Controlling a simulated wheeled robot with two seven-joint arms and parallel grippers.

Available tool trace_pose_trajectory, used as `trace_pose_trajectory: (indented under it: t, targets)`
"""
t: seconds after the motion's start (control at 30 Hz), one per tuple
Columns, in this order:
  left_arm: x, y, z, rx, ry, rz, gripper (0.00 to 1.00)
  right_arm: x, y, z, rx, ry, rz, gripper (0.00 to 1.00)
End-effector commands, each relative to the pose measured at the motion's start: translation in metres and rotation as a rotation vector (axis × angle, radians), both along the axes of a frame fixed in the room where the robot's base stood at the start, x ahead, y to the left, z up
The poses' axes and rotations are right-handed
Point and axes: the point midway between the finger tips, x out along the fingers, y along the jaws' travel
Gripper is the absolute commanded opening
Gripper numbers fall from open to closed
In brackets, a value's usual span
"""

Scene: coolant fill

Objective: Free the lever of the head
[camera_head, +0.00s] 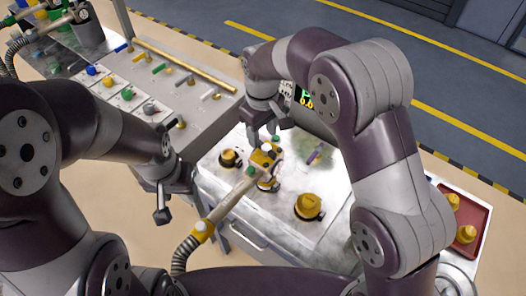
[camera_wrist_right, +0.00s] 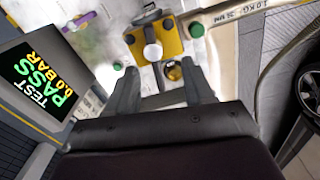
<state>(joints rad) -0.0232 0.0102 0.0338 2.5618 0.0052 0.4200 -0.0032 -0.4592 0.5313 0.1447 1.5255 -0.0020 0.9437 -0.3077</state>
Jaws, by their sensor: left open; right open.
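The filling head is a yellow block (camera_head: 265,158) with a pale tubular grip and hose, standing on the metal worktop. In the right wrist view the yellow block (camera_wrist_right: 170,42) carries a white-tipped, knob-like part (camera_wrist_right: 152,52), perhaps the lever; I cannot tell whether it is latched. My right gripper (camera_head: 264,132) is open just behind the head, its fingers pointing down at it. In the right wrist view its two fingers (camera_wrist_right: 163,85) are apart with nothing held between them, and the block lies beyond them. My left gripper (camera_head: 165,205) is open and empty, left of the worktop.
A screen (camera_wrist_right: 40,83) reads TEST PASS 0.0 BAR. Yellow caps (camera_head: 310,206) stand on the worktop, and a purple-handled item (camera_head: 317,153) lies behind. A corrugated hose (camera_head: 187,250) runs down at the front. A red tray (camera_head: 478,218) with yellow parts is at right.

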Motion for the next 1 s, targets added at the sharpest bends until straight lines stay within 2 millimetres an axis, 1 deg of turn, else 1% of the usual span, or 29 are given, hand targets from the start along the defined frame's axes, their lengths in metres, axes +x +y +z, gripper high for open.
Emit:
trace_pose_trajectory:
  t: [0.03,0.07,0.1,0.23,0.37,0.57,0.6,0.67,0.7,0.73,0.77,1.0]
  targets:
    - [0.0,0.0,-0.002,0.0,0.0,0.0,0.52,0.0,0.0,-0.012,-0.001,0.001,-0.001,0.52]
    - [0.0,0.0,0.006,0.0,-0.001,0.0,0.52,0.0,0.0,-0.013,-0.001,0.001,-0.001,0.52]
    - [0.001,0.0,0.01,0.0,-0.002,0.0,0.52,0.0,0.0,-0.021,-0.001,0.001,-0.001,0.52]
    - [0.001,0.0,0.015,0.0,-0.003,0.0,0.52,0.001,0.0,-0.042,0.001,-0.001,-0.002,0.52]
    - [0.001,0.0,0.016,0.0,-0.003,0.0,0.52,0.001,0.0,-0.051,0.001,-0.003,-0.002,0.52]
    - [0.001,0.0,0.015,0.0,-0.002,0.0,0.52,0.001,0.0,-0.053,0.001,-0.003,-0.002,0.52]
    - [0.001,0.0,0.015,0.0,-0.002,0.0,0.52,0.001,0.0,-0.053,0.002,-0.004,-0.002,0.49]
    - [0.001,0.0,0.015,0.0,-0.002,0.0,0.52,0.001,0.0,-0.053,0.002,-0.004,-0.002,0.29]
    - [0.001,0.0,0.015,0.0,-0.002,0.0,0.52,0.001,0.0,-0.053,0.002,-0.004,-0.003,0.16]
    - [0.001,0.0,0.015,0.0,-0.002,0.0,0.52,0.001,0.0,-0.053,0.002,-0.004,-0.002,0.07]
    - [0.001,0.0,0.015,0.0,-0.002,0.0,0.52,0.001,0.0,-0.053,0.002,-0.004,-0.002,0.0]
    - [0.001,0.0,0.015,0.0,-0.002,0.0,0.52,0.0,0.001,-0.053,0.002,-0.004,-0.004,0.0]
